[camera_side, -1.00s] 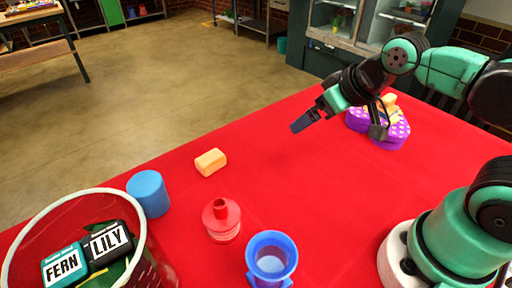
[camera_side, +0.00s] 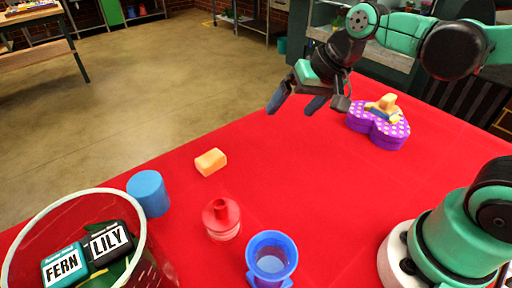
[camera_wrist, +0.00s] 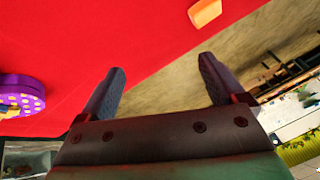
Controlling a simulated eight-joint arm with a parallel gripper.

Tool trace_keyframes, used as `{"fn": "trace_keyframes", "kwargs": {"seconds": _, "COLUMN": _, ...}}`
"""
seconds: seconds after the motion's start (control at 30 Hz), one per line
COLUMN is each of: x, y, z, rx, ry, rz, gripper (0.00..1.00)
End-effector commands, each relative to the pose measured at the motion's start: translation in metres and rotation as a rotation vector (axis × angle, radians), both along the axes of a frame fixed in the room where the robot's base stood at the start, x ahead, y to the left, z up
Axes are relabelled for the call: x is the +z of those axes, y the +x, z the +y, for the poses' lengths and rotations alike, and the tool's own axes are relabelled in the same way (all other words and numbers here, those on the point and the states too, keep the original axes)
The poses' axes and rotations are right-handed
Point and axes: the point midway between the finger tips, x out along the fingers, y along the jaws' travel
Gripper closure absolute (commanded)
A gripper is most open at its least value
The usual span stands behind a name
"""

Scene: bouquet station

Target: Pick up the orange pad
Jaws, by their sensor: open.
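The orange pad (camera_side: 210,162) is a small pale-orange block lying on the red table, left of the middle in the side view. In the wrist view the orange pad (camera_wrist: 205,13) shows at the top edge, beyond the fingertips and partly cut off. My gripper (camera_side: 294,107) is open and empty, above the table's far edge, up and to the right of the pad. In the wrist view my gripper (camera_wrist: 162,80) shows its two dark fingers spread apart with nothing between them.
A blue cylinder (camera_side: 149,194), a red bottle-like item (camera_side: 221,220) and a blue cup (camera_side: 271,259) stand near the pad. A clear bin (camera_side: 142,228) holds FERN and LILY labelled items. A purple heart-shaped box (camera_side: 390,140) sits right. The table around the pad is clear.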

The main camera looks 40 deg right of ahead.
Motion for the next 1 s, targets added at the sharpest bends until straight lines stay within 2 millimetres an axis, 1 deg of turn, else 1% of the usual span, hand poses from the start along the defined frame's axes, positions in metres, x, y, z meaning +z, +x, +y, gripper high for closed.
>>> {"fn": "trace_keyframes", "kwargs": {"seconds": 0.03, "x": 0.000, "y": 0.013, "z": 0.005, "rx": -0.064, "ry": 0.076, "rz": 0.049, "gripper": 0.11}}
{"fn": "trace_keyframes", "kwargs": {"seconds": 0.17, "x": -0.006, "y": 0.042, "z": 0.021, "rx": -0.237, "ry": 0.271, "rz": 0.194, "gripper": 0.11}}
{"fn": "trace_keyframes", "kwargs": {"seconds": 0.27, "x": -0.016, "y": 0.064, "z": 0.033, "rx": -0.365, "ry": 0.406, "rz": 0.321, "gripper": 0.11}}
{"fn": "trace_keyframes", "kwargs": {"seconds": 0.4, "x": -0.037, "y": 0.091, "z": 0.048, "rx": -0.536, "ry": 0.568, "rz": 0.511, "gripper": 0.11}}
{"fn": "trace_keyframes", "kwargs": {"seconds": 0.5, "x": -0.057, "y": 0.106, "z": 0.058, "rx": -0.649, "ry": 0.660, "rz": 0.655, "gripper": 0.11}}
{"fn": "trace_keyframes", "kwargs": {"seconds": 0.6, "x": -0.076, "y": 0.115, "z": 0.066, "rx": -0.743, "ry": 0.726, "rz": 0.786, "gripper": 0.11}}
{"fn": "trace_keyframes", "kwargs": {"seconds": 0.7, "x": -0.092, "y": 0.119, "z": 0.071, "rx": -0.811, "ry": 0.765, "rz": 0.886, "gripper": 0.11}}
{"fn": "trace_keyframes", "kwargs": {"seconds": 0.83, "x": -0.104, "y": 0.121, "z": 0.074, "rx": -0.860, "ry": 0.789, "rz": 0.962, "gripper": 0.11}}
{"fn": "trace_keyframes", "kwargs": {"seconds": 1.0, "x": -0.115, "y": 0.121, "z": 0.084, "rx": -0.873, "ry": 0.793, "rz": 0.984, "gripper": 0.11}}
